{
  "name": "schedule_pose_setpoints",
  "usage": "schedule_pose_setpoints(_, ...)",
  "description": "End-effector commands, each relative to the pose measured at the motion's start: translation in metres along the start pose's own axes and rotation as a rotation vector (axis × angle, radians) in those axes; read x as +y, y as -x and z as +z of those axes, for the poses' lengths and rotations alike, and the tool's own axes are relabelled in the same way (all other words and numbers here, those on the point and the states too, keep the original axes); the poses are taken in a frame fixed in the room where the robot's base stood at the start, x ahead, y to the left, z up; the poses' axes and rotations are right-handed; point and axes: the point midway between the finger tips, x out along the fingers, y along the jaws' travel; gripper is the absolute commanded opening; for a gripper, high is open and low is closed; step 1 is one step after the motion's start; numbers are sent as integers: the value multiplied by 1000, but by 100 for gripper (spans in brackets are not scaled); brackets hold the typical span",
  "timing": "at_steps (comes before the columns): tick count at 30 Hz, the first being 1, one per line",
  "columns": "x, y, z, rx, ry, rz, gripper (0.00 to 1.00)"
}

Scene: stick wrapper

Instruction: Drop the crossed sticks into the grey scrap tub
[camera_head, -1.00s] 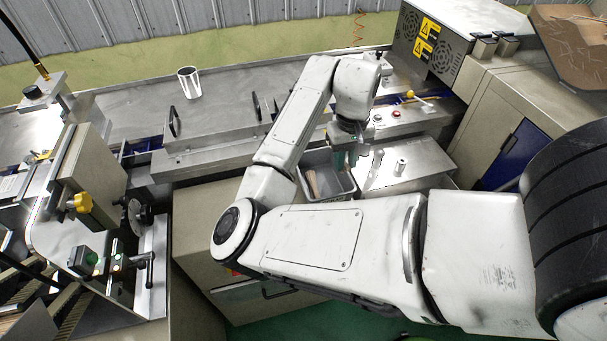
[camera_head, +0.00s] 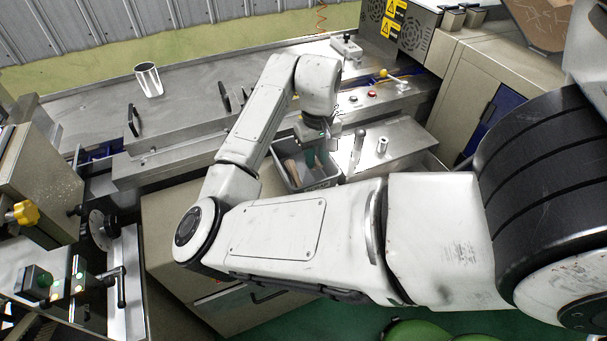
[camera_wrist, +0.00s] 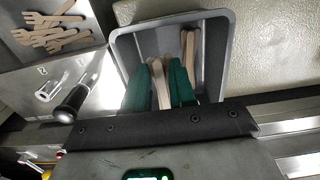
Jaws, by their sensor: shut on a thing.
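The grey scrap tub (camera_head: 322,184) stands below my wrist in the head view, and its rim (camera_wrist: 224,62) fills the middle of the wrist view. My gripper (camera_wrist: 161,78) has two green fingers shut on pale wooden sticks (camera_wrist: 161,92). The fingers and the held sticks appear over the tub's opening; their exact height above its floor cannot be told. Other wooden sticks (camera_wrist: 189,50) stand inside the tub at its right side. In the head view my gripper (camera_head: 317,157) is partly hidden by my wrist, and brown sticks (camera_head: 292,170) show at the tub's left.
A steel cabinet top (camera_head: 395,140) with a small metal cylinder (camera_head: 382,145) is right of the tub. A metal cup (camera_head: 149,80) stands on the bench.

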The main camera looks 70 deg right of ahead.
Motion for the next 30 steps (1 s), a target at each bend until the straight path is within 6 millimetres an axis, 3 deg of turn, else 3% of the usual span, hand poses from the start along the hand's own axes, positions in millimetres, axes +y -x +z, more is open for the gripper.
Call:
schedule_pose_setpoints(7, 0, 0, 0, 0, 0, 0, 0)
schedule_pose_setpoints(8, 0, 0, 0, 0, 0, 0, 27)
schedule_pose_setpoints(17, 0, 0, 0, -1, 0, 0, 55)
schedule_pose_setpoints(25, 0, 1, 0, 0, -1, 0, 55)
schedule_pose_setpoints(30, 1, 18, 0, 1, -2, 1, 55)
